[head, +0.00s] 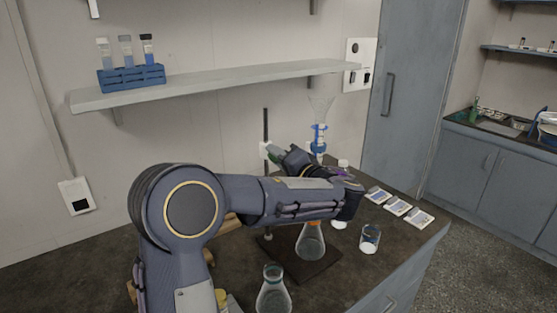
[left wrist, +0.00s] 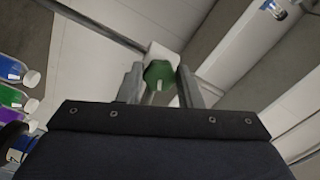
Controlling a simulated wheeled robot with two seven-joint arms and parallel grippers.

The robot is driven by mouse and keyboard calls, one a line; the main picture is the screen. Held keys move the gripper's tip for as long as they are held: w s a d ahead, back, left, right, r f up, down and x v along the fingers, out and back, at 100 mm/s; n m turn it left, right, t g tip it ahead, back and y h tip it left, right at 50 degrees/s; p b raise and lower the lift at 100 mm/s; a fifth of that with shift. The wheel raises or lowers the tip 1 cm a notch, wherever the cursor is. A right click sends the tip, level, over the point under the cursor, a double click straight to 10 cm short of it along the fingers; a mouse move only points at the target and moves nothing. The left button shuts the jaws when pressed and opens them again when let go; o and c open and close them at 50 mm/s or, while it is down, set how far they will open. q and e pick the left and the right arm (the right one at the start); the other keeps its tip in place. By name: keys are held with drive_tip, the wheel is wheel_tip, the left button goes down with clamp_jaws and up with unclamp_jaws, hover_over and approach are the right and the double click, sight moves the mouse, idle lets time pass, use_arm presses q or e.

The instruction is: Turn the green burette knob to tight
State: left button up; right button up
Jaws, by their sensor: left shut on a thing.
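The green burette knob (left wrist: 158,72) sits between the two fingers of my left gripper (left wrist: 160,84) in the left wrist view, in front of a white block (left wrist: 161,53) on a rod. My left gripper is shut on the knob. In the head view my left gripper (head: 275,153) is beside the upright rod (head: 266,125) of the stand, and my forearm hides much of the stand. A blue clamp (head: 319,138) with a clear funnel top shows behind it. My right gripper is not in view.
A conical flask (head: 310,243) stands on the dark stand base, and another flask (head: 273,292) is at the front. A shelf (head: 215,82) with a blue tube rack (head: 131,78) runs along the wall.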

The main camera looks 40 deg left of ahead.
use_arm(q)
drive_tip(key=shift+m, duration=2.5)
drive_tip(key=o, duration=1)
drive_tip(key=shift+c, duration=0.2)
drive_tip(key=b+v, duration=0.1)
drive_tip(key=v, duration=0.7)
